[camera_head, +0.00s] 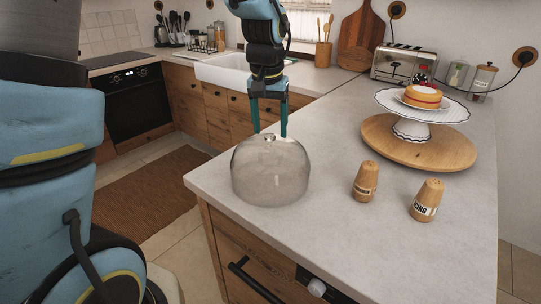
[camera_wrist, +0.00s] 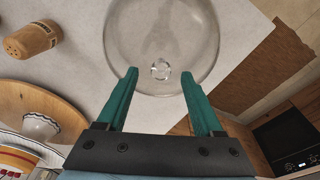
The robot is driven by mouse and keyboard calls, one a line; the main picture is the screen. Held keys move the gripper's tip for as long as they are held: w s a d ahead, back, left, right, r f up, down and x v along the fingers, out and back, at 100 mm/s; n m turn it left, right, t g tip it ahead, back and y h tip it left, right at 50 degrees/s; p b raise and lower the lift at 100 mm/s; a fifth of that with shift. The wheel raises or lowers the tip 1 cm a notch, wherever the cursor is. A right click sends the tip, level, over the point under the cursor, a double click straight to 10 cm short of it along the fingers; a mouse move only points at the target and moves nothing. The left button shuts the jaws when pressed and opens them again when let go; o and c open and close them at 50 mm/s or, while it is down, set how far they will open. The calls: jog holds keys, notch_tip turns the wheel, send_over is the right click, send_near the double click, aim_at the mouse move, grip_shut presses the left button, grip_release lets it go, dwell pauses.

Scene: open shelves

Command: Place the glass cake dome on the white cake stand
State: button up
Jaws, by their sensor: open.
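The clear glass cake dome (camera_head: 270,175) stands on the countertop near its left front corner. It has a small knob on top, which also shows in the wrist view (camera_wrist: 160,69). My gripper (camera_head: 270,134) is above the dome, pointing down, with its two green fingers apart. In the wrist view my gripper (camera_wrist: 158,75) has a fingertip on either side of the knob, with gaps; contact with the dome's top cannot be told. The white cake stand (camera_head: 422,107) is at the right, on a round wooden board (camera_head: 418,150), with a cake (camera_head: 423,96) on it.
Two wooden shakers (camera_head: 365,181) (camera_head: 427,200) stand on the counter between the dome and the board. A toaster (camera_head: 404,64), glass jars (camera_head: 484,80) and a cutting board (camera_head: 361,40) stand behind. The counter middle is clear. The dome is close to the counter edge.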

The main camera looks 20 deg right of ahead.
jog(key=shift+w+f, duration=0.1)
jog(key=shift+f, duration=0.6)
grip_shut()
dwell(0.9)
